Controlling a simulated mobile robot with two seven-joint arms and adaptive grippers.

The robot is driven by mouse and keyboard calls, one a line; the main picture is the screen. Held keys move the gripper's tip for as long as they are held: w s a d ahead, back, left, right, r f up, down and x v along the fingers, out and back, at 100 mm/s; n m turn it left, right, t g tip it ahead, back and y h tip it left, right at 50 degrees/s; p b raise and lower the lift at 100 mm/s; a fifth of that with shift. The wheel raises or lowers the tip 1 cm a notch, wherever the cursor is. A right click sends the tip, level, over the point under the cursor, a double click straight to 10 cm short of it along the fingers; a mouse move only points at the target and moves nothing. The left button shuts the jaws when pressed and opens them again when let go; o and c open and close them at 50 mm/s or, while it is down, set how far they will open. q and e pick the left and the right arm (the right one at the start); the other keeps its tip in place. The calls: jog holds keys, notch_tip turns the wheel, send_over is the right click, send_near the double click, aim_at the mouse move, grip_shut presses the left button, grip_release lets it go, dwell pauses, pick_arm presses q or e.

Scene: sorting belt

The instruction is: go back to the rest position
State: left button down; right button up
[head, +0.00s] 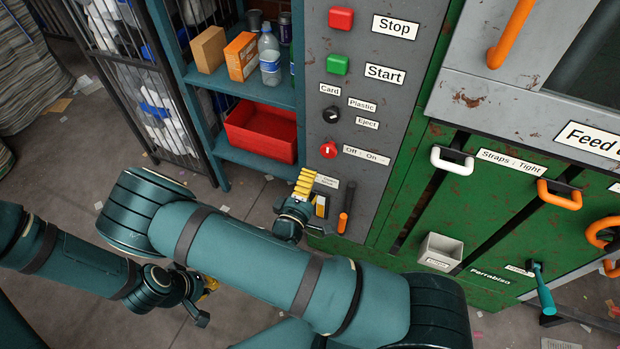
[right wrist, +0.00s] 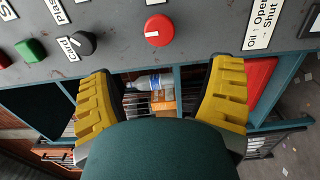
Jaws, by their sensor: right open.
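My right gripper (head: 304,184) is in front of the lower part of the grey control panel (head: 352,210), its yellow fingers below the red Off/On knob (head: 328,150). In the right wrist view its two yellow fingers (right wrist: 160,88) stand wide apart with nothing between them, and the red knob (right wrist: 159,30) lies beyond them. My left gripper (head: 207,290) is low at the left, over the floor. It is mostly hidden by my own arm, with only a little yellow showing, so its opening cannot be made out.
A teal shelf (head: 262,92) left of the panel holds boxes, a bottle (head: 269,56) and a red bin (head: 262,130). The green machine (head: 423,200) at the right has orange handles and a small grey box (head: 440,249). Open floor (head: 60,150) lies at the left, with litter.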

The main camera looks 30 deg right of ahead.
jog(key=s+a+f+m+g+y, duration=0.1)
jog(key=s+f+m+g+y, duration=0.1)
jog(key=f+g+y, duration=0.3)
jog(key=s+a+f+m+g+y, duration=0.1)
jog(key=s+a+f+m+y, duration=0.15)
jog(key=f, duration=0.45)
jog(key=s+a+r+m+g+y, duration=0.3)
jog(key=s+a+m+y, duration=0.2)
jog(key=a+y, duration=0.4)
jog(key=shift+s+r+g+y, duration=0.2)
jog(key=shift+r+g+y, duration=0.2)
jog(key=shift+y, duration=0.15)
